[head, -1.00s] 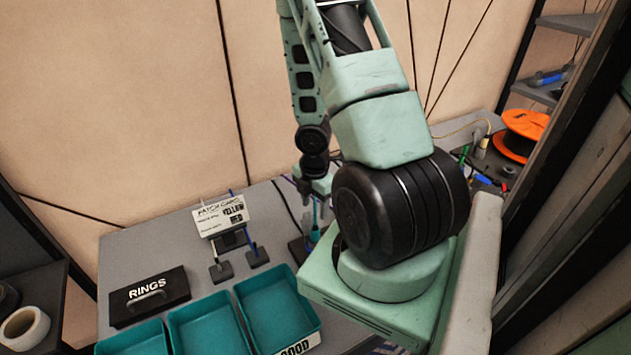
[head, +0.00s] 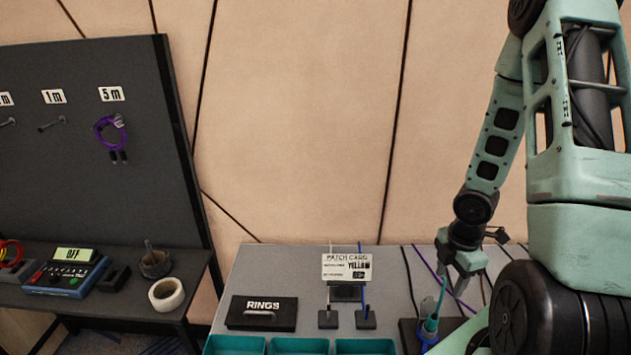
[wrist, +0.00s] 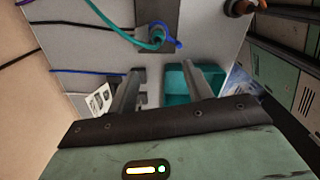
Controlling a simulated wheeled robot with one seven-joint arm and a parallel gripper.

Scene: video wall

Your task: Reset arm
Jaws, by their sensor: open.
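My arm stands at the right of the head view, green and black, with its links folded downward. My gripper (head: 463,277) hangs over the grey bench (head: 395,290), above a dark holder that bears a teal cable and a blue connector (head: 429,330). In the wrist view my gripper (wrist: 160,82) has its two fingers well apart with nothing between them. The teal cable (wrist: 148,42) and the blue ring-like part beside it show beyond the fingertips, apart from them.
Teal trays (head: 300,346), a black RINGS box (head: 262,313) and a patch card stand (head: 346,267) occupy the bench. Purple and blue cables cross its back right. At left, a dark pegboard (head: 90,160) holds a purple cable coil (head: 110,135); a tester (head: 68,277) and tape roll (head: 166,294) sit below.

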